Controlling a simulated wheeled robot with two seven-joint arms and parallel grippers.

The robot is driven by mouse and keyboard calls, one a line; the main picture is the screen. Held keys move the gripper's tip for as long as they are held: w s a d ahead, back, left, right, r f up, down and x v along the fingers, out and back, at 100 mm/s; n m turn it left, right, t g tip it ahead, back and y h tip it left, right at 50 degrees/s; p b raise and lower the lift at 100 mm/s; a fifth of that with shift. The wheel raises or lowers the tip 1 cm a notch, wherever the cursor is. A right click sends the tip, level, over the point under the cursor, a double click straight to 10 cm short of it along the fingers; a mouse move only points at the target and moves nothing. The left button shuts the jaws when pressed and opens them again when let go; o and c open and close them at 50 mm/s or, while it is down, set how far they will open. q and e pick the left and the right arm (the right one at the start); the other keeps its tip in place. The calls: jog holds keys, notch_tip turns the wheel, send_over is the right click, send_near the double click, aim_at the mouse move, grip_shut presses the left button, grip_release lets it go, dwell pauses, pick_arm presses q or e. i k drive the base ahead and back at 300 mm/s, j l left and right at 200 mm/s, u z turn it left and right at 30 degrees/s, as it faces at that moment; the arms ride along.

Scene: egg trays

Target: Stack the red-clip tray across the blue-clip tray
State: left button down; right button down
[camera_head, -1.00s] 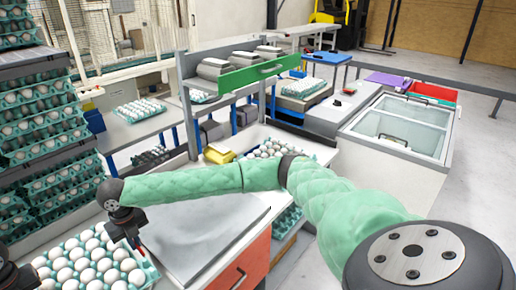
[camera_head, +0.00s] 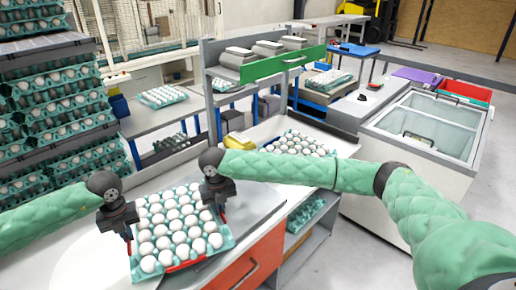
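The red-clip tray (camera_head: 229,240) is teal and full of white eggs, with a red strip at its near edge. It appears lifted over the grey metal plate. My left gripper (camera_head: 129,241) is at its left edge and my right gripper (camera_head: 222,214) at its right edge. Both appear shut on the tray edges; the fingertips are small and partly hidden. Another teal egg tray (camera_head: 331,154) lies farther back on the bench, partly behind my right arm. I see no blue clip on it, so I cannot tell if it is the blue-clip tray.
The grey metal plate (camera_head: 262,203) lies on the bench above a red drawer (camera_head: 250,268). A yellow object (camera_head: 236,141) stands near the shelf (camera_head: 225,85) behind. Tall stacks of egg trays (camera_head: 60,110) stand at the left. A glass-topped chest (camera_head: 425,125) stands at the right.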

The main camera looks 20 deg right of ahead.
aim_at(295, 149)
jog(key=z, duration=2.65)
jog(key=i+z, duration=0.3)
jog(key=i, duration=0.2)
jog(key=i+l, duration=0.1)
jog(key=i, duration=2.4)
jog(key=i+u, duration=0.15)
jog(key=u, duration=0.6)
